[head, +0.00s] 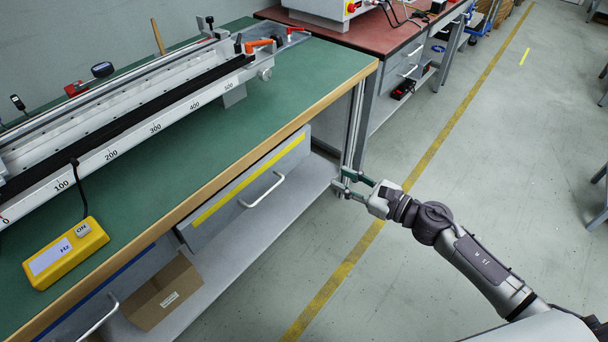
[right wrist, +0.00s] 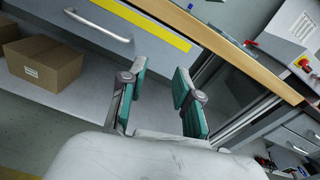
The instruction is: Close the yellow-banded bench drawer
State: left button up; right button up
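The yellow-banded drawer (head: 232,212) hangs under the green bench top, with a yellow strip along its upper front and a pale bar handle (head: 262,190). I cannot tell exactly how far it stands out. In the right wrist view, its front (right wrist: 145,42) and handle (right wrist: 97,24) show at the upper left. My right gripper (head: 344,183) is open and empty in front of the bench's right end, right of the drawer and apart from the handle. Its green fingers (right wrist: 158,88) are spread in the right wrist view. My left gripper is out of view.
A blue-banded drawer with a handle (head: 98,320) is at lower left. A cardboard box (head: 163,292) rests on the lower shelf (head: 225,265). Bench legs (head: 355,125) stand close to my right gripper. The floor (head: 440,110) to the right is mostly clear.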

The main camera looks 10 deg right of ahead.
aim_at(269, 191)
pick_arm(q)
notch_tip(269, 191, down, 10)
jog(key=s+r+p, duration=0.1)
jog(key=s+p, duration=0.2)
pick_arm(e)
jog(key=s+a+n+g+h, duration=0.1)
jog(key=s+a+n, duration=0.2)
jog(key=a+n, duration=0.35)
jog(key=s+a+n+h, duration=0.1)
jog(key=s+a+n, duration=0.25)
jog(key=n, duration=0.55)
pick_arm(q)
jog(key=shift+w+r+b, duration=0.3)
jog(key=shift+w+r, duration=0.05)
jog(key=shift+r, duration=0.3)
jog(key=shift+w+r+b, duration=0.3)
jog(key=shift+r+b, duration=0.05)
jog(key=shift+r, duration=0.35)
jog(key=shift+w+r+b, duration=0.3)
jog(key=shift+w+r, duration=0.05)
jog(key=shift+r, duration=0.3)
pick_arm(e)
jog(key=shift+f+x, duration=0.15)
jog(key=shift+x, duration=3.2)
jog(key=shift+f+x, duration=0.1)
jog(key=shift+x, duration=3.2)
jog(key=shift+d, duration=0.1)
grip_shut()
